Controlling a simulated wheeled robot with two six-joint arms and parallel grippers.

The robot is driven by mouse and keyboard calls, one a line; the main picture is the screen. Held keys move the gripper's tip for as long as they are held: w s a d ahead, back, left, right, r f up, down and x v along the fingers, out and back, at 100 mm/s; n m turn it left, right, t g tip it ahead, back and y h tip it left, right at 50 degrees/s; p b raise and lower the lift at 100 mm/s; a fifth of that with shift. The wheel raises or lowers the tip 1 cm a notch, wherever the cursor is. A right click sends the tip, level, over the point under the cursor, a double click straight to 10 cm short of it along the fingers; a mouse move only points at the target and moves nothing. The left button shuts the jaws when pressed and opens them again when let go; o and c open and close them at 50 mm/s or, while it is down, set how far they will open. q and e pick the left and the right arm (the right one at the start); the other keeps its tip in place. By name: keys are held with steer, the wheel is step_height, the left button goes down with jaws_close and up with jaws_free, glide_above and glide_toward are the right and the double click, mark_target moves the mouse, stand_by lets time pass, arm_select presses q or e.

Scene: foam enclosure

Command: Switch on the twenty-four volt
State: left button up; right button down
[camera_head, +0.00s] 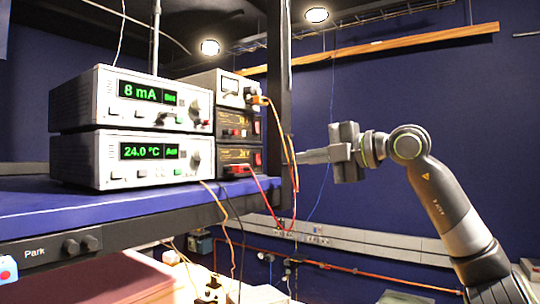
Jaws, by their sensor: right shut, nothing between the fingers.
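A stack of supplies stands on the blue shelf (110,200): a white metered unit (228,88) above two dark units. The upper dark unit (230,125) and the lower dark unit (232,158) have orange markings, too small to read surely; I cannot tell which is the twenty-four volt. Each has a red switch-like part at its right end. The lower unit also has red plugs (238,170) at its base. My right gripper (300,157) is shut and empty, pointing left from the right, just right of the dark post and apart from the units. My left gripper is out of view.
Two white instruments (150,160) with green displays, reading 8 mA and 24.0 °C, stand left of the stack. A dark upright post (279,60) stands between the stack and my gripper. Loose cables (240,230) hang below the shelf. The space right of the post is open.

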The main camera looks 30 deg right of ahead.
mark_target(259, 164)
steer(key=p+x, duration=0.5)
steer(key=x, duration=0.3)
steer(key=shift+a+r, duration=0.1)
steer(key=shift+r, duration=0.1)
steer(key=shift+f+p+x, duration=0.2)
steer(key=shift+p+x, duration=0.3)
steer(key=shift+x, duration=0.4)
